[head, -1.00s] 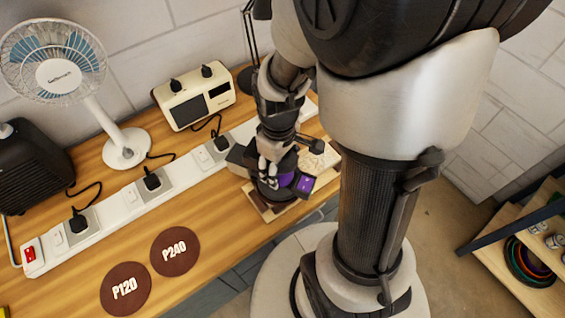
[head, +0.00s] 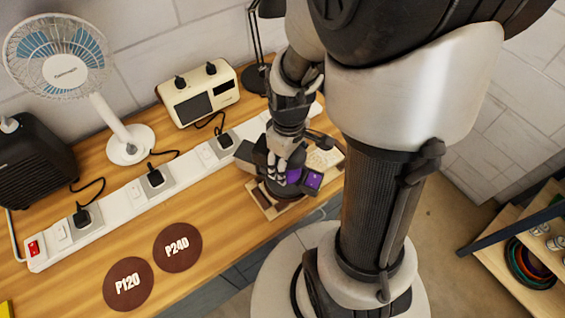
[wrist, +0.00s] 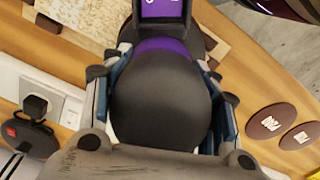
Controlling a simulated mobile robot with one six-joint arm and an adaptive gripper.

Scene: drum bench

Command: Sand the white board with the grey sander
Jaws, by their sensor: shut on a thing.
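The sander (head: 312,180) has a dark grey-black body with a purple band and a purple end. My gripper (head: 279,170) is shut around its body from above. In the wrist view the rounded sander body (wrist: 160,100) fills the middle, with a finger on each side. The board (head: 325,158) lies beneath and beside the sander near the bench's front edge. It looks cream with a speckled patch and has wooden strips at its edge. In the wrist view part of the board (wrist: 85,18) shows at upper left. The sander's underside is hidden, so I cannot tell whether it touches the board.
Brown discs marked P120 (head: 128,286) and P240 (head: 178,247) lie on clear bench (head: 85,250). A white power strip (head: 125,200) with plugs and cords runs behind the board. A fan (head: 128,145), a cream radio (head: 198,97) and a black box (head: 35,165) stand at the back.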

